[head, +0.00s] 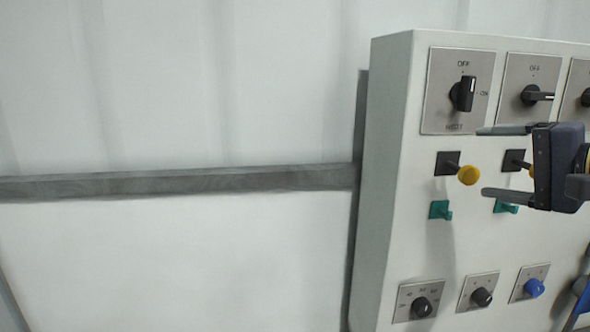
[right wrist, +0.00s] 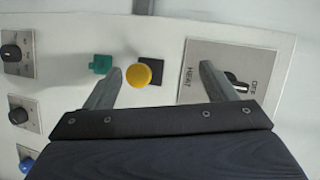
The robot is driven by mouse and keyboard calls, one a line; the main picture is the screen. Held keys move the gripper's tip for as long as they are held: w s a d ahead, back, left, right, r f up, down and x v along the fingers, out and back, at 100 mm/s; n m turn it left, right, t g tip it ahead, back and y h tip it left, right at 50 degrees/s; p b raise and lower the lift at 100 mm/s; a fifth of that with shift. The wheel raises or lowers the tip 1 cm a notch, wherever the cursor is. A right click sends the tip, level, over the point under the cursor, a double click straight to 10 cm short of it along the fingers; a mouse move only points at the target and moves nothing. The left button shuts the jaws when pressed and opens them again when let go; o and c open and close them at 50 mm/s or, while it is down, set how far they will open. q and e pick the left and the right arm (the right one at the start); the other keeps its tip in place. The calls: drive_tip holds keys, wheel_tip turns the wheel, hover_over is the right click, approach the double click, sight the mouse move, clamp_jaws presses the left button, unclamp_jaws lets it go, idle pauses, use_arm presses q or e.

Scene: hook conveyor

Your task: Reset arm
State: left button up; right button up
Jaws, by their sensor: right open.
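My right gripper (head: 484,161) comes in from the right edge in the head view, in front of a light grey control panel (head: 385,200). Its two fingers point left and are spread, with nothing between them. In the right wrist view the open fingers (right wrist: 158,78) show with a yellow knob (right wrist: 138,76) seen between them; whether a finger touches it I cannot tell. The same yellow knob (head: 468,175) shows in the head view, left of the fingertips. My left gripper is in neither view.
The panel carries black rotary switches (head: 463,93) at the top, green switches (head: 440,210) in the middle, and small black knobs (head: 421,307) and a blue knob (head: 534,288) below. A grey rail (head: 180,182) crosses the pale wall. The space left of the panel is clear.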

drive_tip(key=s+a+f+n+g+h, duration=0.1)
drive_tip(key=s+f, duration=0.5)
drive_tip(key=f, duration=0.6)
drive_tip(key=s+a+f+n+g+h, duration=0.1)
drive_tip(key=s+a+f+n+g, duration=0.3)
drive_tip(key=s+a+f, duration=0.3)
drive_tip(key=s+a+f+n+g+h, duration=0.1)
drive_tip(key=s+a+f+n+g, duration=0.2)
drive_tip(key=f, duration=1.4)
drive_tip(key=s+a+n, duration=0.1)
drive_tip(key=s, duration=0.3)
drive_tip(key=shift+s+f, duration=0.2)
drive_tip(key=shift+s, duration=0.05)
